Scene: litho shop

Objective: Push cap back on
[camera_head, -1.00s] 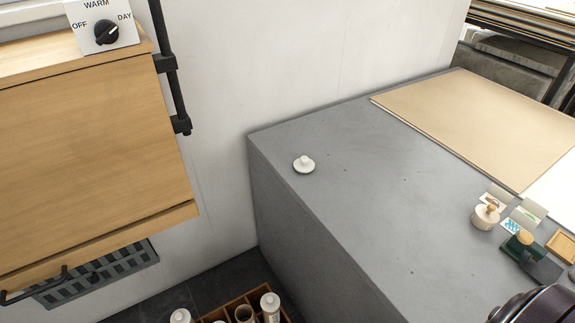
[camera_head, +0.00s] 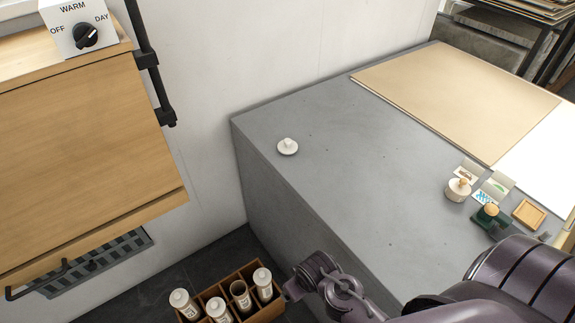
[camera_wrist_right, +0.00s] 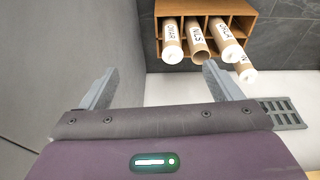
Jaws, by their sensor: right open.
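A small white cap with a knob (camera_head: 287,147) lies on the grey stone counter (camera_head: 330,160), near its left edge. An open cardboard tube (camera_head: 240,292) stands in the wooden crate (camera_head: 254,266) on the floor, between capped tubes; it also shows in the right wrist view (camera_wrist_right: 197,42) with its brown mouth uncovered. Capped white tubes (camera_head: 263,284) stand in the other compartments. My right gripper (camera_wrist_right: 160,88) is open and empty; in the wrist view the tubes lie beyond its fingers. My right arm enters the head view at lower right. My left gripper is not in view.
A wooden cabinet (camera_head: 85,150) with a dial box (camera_head: 78,27) hangs at left. A beige board (camera_head: 455,95), a round pot (camera_head: 458,189), cards and a green stamp-like item (camera_head: 487,218) occupy the counter's right part. The counter's front left is clear. A floor grate (camera_wrist_right: 283,112) shows in the wrist view.

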